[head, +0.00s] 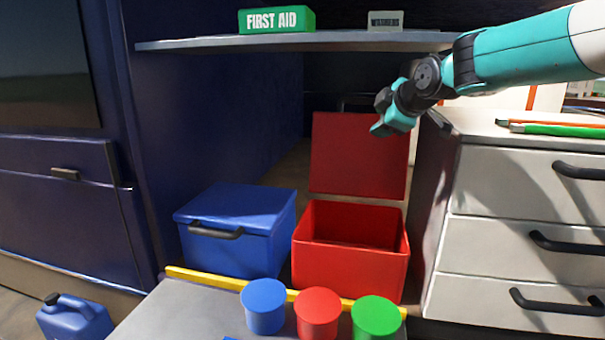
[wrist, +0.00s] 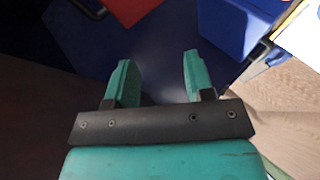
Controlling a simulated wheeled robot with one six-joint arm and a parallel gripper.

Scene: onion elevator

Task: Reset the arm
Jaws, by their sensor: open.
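My arm reaches in from the upper right in the head view, and my gripper (head: 384,116) hangs in front of the raised lid of the red box (head: 350,270). In the wrist view my gripper (wrist: 158,75) shows two teal fingers set wide apart with nothing between them. The red box stands open and its inside looks empty as far as I can see. The blue box (head: 235,230) beside it on the left has its lid shut.
A shelf (head: 330,41) with a first aid box (head: 277,19) runs close above my gripper. A drawer cabinet (head: 500,220) stands at right. Blue (head: 264,305), red (head: 318,312) and green (head: 376,316) round-topped containers stand in front, beside a yellow strip (head: 215,283).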

